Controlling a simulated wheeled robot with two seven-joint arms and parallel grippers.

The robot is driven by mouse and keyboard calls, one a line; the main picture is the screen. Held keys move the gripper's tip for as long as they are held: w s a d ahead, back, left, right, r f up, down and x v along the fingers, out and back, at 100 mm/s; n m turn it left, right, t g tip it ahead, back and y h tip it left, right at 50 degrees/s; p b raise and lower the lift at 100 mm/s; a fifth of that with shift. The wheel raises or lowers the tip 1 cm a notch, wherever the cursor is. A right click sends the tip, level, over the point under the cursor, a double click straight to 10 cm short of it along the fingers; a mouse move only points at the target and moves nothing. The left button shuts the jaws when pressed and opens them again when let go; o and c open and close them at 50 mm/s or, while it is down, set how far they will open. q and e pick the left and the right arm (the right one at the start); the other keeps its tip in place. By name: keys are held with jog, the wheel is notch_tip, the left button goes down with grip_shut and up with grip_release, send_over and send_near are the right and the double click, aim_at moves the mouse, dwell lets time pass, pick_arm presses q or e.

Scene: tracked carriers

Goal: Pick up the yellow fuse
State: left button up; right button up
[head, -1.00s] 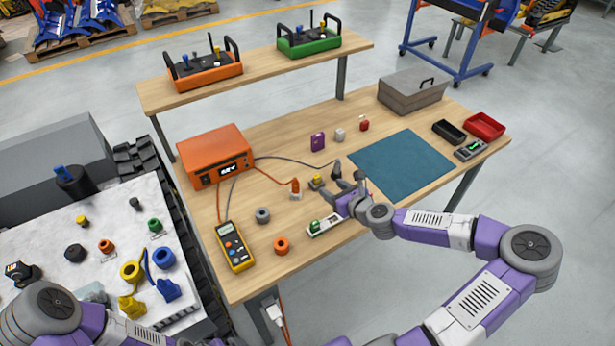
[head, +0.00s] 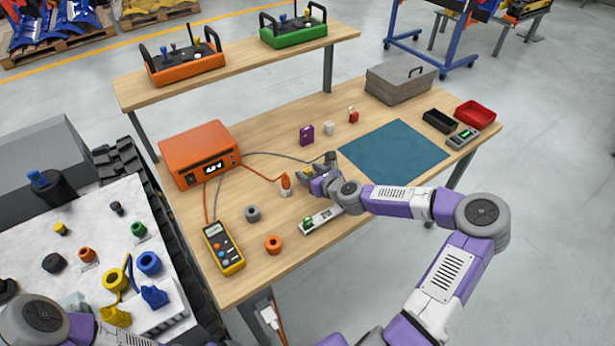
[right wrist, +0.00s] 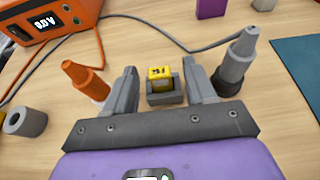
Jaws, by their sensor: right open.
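The yellow fuse (right wrist: 159,73) sits upright in a grey holder (right wrist: 165,98) on the wooden table, in the right wrist view. My right gripper (right wrist: 160,68) is open, with one finger on each side of the fuse and holder and a gap on both sides. In the head view my right gripper (head: 317,168) is low over the table's middle and largely hides the fuse. My left gripper is out of view; only part of my left arm shows at the lower left.
An orange plug (right wrist: 82,78) stands close outside the left finger, and a grey plug (right wrist: 238,62) close outside the right one. A white strip with a green part (head: 320,220) lies nearer the table's front edge. The blue mat (head: 393,153) to the right is clear.

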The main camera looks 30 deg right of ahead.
grip_shut()
dwell(0.3)
